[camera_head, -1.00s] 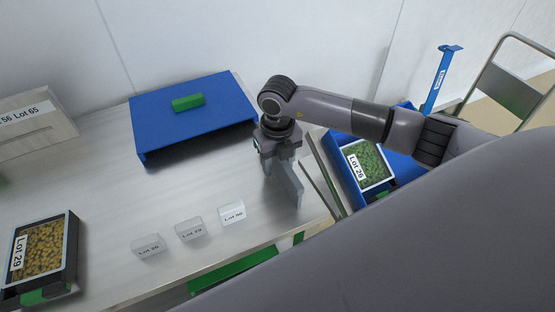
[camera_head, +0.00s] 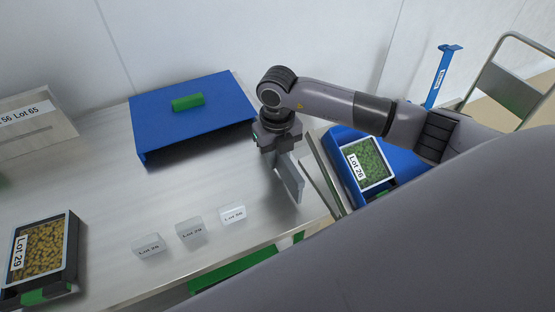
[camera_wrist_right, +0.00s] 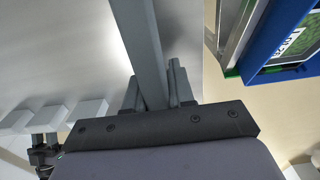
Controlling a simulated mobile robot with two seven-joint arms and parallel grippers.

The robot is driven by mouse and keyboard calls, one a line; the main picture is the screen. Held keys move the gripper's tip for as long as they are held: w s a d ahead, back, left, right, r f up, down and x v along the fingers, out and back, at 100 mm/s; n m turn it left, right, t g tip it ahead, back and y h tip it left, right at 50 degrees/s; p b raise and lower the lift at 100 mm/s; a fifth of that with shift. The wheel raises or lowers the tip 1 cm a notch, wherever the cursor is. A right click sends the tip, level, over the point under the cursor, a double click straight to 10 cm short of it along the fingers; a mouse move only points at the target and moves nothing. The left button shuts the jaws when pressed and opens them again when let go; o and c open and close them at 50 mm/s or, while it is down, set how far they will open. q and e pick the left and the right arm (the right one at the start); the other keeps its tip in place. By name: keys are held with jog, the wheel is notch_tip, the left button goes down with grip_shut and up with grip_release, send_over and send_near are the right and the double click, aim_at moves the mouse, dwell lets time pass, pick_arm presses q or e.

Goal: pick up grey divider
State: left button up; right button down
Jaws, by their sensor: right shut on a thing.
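The grey divider (camera_head: 289,178) is a thin flat plate, held on edge over the right end of the steel table. My right gripper (camera_head: 278,150) points down and is shut on its upper edge. In the right wrist view the divider (camera_wrist_right: 140,42) runs as a long grey bar from between the fingers (camera_wrist_right: 158,97) to the top of the picture. Whether its lower edge touches the table is hard to tell. My left gripper does not show in the head view; a small dark part at the lower left of the wrist view cannot be identified.
Several things stand on the table (camera_head: 95,185): a blue platform (camera_head: 220,110) with a green block (camera_head: 187,102), three lot tags (camera_head: 190,231), and a black tray (camera_head: 68,270) marked Lot 29. Right of the table, a tray (camera_head: 367,165) marked Lot 26 sits in a blue holder (camera_head: 345,136).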

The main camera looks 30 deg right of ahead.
notch_tip(320, 180, up, 18)
jog(key=s+m+p, duration=0.1)
jog(key=m+p, duration=0.1)
jog(key=m, duration=0.9)
jog(key=s+a+m+p, duration=0.1)
jog(key=s+m+p, duration=0.1)
jog(key=m, duration=1)
jog(key=s+m+p, duration=0.2)
jog(key=m, duration=1)
jog(key=shift+s+a+p, duration=0.2)
jog(key=shift+a+p, duration=0.1)
jog(key=shift+p, duration=0.1)
jog(key=shift+s, duration=0.1)
